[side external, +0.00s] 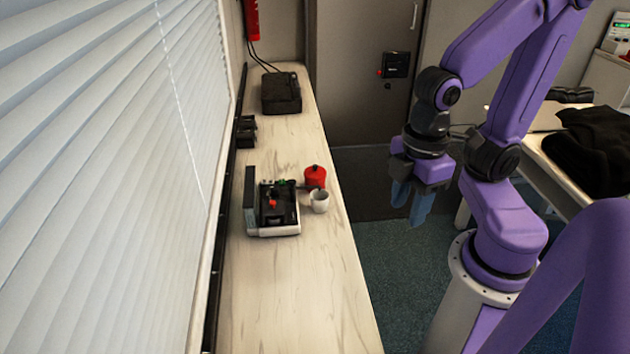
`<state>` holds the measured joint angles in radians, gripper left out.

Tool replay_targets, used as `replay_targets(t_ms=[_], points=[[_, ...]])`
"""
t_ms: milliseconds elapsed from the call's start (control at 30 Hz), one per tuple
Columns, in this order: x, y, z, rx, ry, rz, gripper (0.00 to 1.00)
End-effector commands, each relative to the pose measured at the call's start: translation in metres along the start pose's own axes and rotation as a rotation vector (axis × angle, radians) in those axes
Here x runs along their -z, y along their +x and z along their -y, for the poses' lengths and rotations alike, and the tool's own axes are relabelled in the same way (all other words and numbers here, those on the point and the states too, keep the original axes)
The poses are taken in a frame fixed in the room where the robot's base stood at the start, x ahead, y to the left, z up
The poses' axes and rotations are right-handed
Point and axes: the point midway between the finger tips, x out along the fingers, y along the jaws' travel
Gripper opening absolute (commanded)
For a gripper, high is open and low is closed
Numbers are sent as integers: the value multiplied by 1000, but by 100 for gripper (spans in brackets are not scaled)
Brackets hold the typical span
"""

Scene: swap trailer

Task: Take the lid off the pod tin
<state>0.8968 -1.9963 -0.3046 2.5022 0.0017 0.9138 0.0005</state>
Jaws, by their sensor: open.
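A small red tin with a lid and a dark knob on top (316,177) stands upright on the pale wooden counter, near its right edge. It looks like the pod tin, and its lid appears to be on. My gripper (410,208) hangs to the right of the counter over the floor, with its bluish fingers pointing down. It is open and empty, well apart from the tin. The tin's lower front is partly hidden by a white cup.
The white cup (320,203) stands close in front of the tin. A black-and-white machine (274,220) with a raised panel sits just left. A black box (281,93) is at the counter's far end. The near counter (300,300) is clear; blinds line the left.

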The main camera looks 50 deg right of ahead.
Motion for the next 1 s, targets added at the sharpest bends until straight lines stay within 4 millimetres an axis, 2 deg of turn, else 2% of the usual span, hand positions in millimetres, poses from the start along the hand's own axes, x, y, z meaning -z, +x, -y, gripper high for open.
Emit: replay_targets(t_ms=[333,367,400,500,833,933,1000], points=[[0,0,0,0,0,0,43],[0,0,0,0,0,0,49],[0,0,0,0,0,0,62],[0,0,0,0,0,0,91],[3,0,-3,-3,-2,1,91],[15,-1,-14,-17,-14,6,91],[30,-2,-29,-35,-32,13,91]])
